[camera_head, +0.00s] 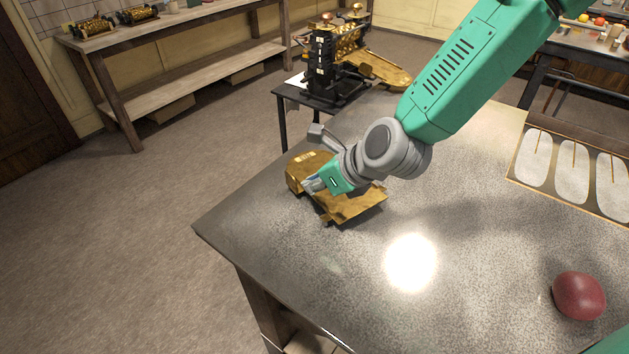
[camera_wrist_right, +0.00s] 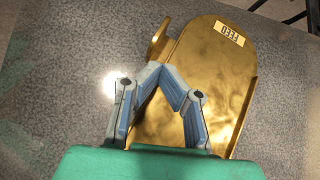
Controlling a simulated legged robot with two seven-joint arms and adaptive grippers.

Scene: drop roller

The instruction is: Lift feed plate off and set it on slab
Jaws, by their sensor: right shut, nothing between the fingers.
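The gold feed plate (camera_head: 358,205) lies on the grey speckled slab top (camera_head: 290,265) near its left corner. In the right wrist view the plate (camera_wrist_right: 225,75) shows a rounded far end with a FEED label (camera_wrist_right: 233,33) and a raised tab at its left. My right gripper (camera_head: 309,185) is over the plate and hides part of it. In the wrist view its fingertips (camera_wrist_right: 160,66) meet in front of the plate with nothing between them. Whether they touch the plate I cannot tell. My left gripper is not in view.
A black and gold roller machine (camera_head: 335,60) stands on a small table behind the slab. A dark red rounded object (camera_head: 578,295) sits at the right front. A panel with white oval shapes (camera_head: 575,165) lies at the right. The slab's middle is clear.

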